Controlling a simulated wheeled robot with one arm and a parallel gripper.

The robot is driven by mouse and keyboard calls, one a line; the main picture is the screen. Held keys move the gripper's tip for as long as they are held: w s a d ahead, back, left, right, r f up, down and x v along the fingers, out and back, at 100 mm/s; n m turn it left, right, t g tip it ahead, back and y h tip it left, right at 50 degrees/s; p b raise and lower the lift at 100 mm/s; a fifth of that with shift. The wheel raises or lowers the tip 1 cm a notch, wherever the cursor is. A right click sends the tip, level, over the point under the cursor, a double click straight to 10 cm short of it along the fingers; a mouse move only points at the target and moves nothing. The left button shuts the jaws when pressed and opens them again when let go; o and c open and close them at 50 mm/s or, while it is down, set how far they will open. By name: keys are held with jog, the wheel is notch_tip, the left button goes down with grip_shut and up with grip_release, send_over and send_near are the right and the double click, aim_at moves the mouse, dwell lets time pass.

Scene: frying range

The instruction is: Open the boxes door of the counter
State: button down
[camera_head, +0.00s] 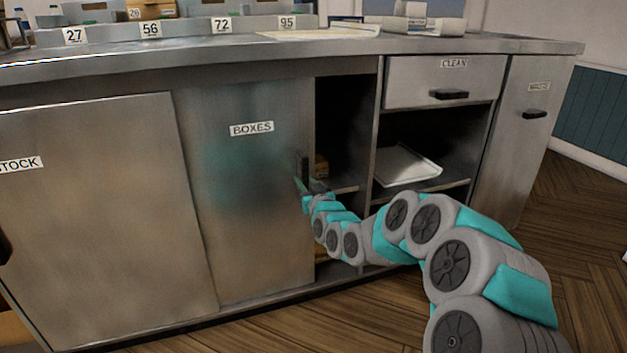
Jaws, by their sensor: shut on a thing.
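The boxes door (240,200) is a flat steel panel with a white "BOXES" label on the front of the steel counter. Its left edge meets the stock door (110,220). An open gap with dark shelves lies directly right of its right edge. A dark upright handle (303,165) sits near that right edge. My gripper (304,186) is at this handle, shut on it. The fingertips are small in the view, and the arm partly hides the gap's lower part.
A "CLEAN" drawer (445,82) is shut above an open bay holding a metal tray (406,166). A narrow labelled door (520,130) with a dark handle stands at the right. Numbered bins line the countertop (200,50). Wooden floor (590,220) is clear at right.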

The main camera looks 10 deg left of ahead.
jog(key=s+a+p, duration=0.1)
jog(key=s+a, duration=0.4)
jog(key=a, duration=0.2)
jog(key=s+a+p, duration=0.2)
jog(key=s+a, duration=0.3)
jog(key=a, duration=0.2)
jog(key=s+a+p, duration=0.2)
jog(key=s+a, duration=0.3)
jog(key=a, duration=0.3)
jog(key=c, duration=0.7)
grip_release()
jog(key=shift+w, duration=0.1)
jog(key=b, duration=0.6)
send_near(311, 173)
jog(key=x, duration=0.5)
jog(key=shift+w+a, duration=0.25)
jog(key=shift+w, duration=0.05)
jog(key=shift+s+d, duration=0.2)
jog(key=shift+s, duration=0.1)
jog(key=shift+v, duration=3)
